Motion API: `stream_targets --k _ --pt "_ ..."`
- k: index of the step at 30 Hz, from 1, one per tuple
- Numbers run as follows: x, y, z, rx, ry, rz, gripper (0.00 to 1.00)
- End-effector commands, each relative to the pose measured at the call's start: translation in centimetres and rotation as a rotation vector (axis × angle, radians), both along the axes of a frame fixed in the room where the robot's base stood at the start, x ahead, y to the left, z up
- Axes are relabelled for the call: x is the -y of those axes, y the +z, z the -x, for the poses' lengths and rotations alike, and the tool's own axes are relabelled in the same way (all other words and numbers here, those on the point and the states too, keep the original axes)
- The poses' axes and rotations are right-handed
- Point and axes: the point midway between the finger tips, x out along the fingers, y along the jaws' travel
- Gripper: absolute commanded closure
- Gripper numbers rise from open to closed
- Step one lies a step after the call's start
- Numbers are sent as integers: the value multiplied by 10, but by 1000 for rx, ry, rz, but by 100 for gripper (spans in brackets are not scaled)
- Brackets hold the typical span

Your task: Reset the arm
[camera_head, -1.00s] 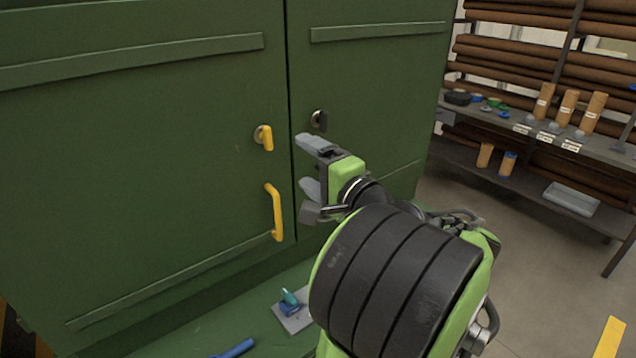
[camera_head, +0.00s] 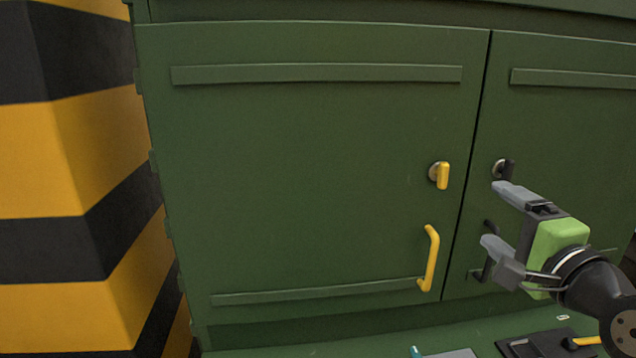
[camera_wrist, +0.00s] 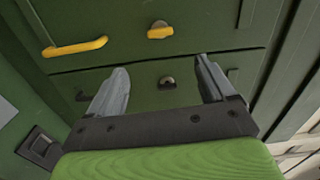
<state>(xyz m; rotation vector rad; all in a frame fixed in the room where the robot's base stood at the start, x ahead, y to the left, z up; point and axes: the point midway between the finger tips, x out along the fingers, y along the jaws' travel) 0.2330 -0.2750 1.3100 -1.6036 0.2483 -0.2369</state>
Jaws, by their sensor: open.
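My gripper (camera_head: 497,217) is at the right of the head view, with its two grey fingers spread apart and nothing between them. It is in front of the right door of a green cabinet (camera_head: 320,140). The black knob (camera_head: 503,169) of the right door shows just above the upper finger. In the wrist view, my gripper (camera_wrist: 160,85) is open, and the black knob (camera_wrist: 167,82) shows between the fingers. I cannot tell the distance from the fingers to the door.
The left door has a yellow knob (camera_head: 439,175) and a yellow handle (camera_head: 429,258); both doors look shut. A black and yellow striped pillar (camera_head: 60,160) stands at the left. A dark plate (camera_head: 545,343) with a yellow-handled item lies on the green ledge below.

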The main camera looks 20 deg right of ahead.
Motion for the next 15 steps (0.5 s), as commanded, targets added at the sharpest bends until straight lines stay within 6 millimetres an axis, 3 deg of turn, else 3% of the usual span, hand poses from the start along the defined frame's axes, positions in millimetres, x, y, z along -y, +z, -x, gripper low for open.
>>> stream_targets --k 4,7,11,13,15 --pt "-5 -2 -5 -15 13 10 17" --pt "-35 -14 -31 -118 93 81 17" --pt "-114 -53 -69 -376 302 288 17" --pt "-161 -78 -73 -518 433 430 17" --pt "-203 -104 -63 -652 568 584 17"
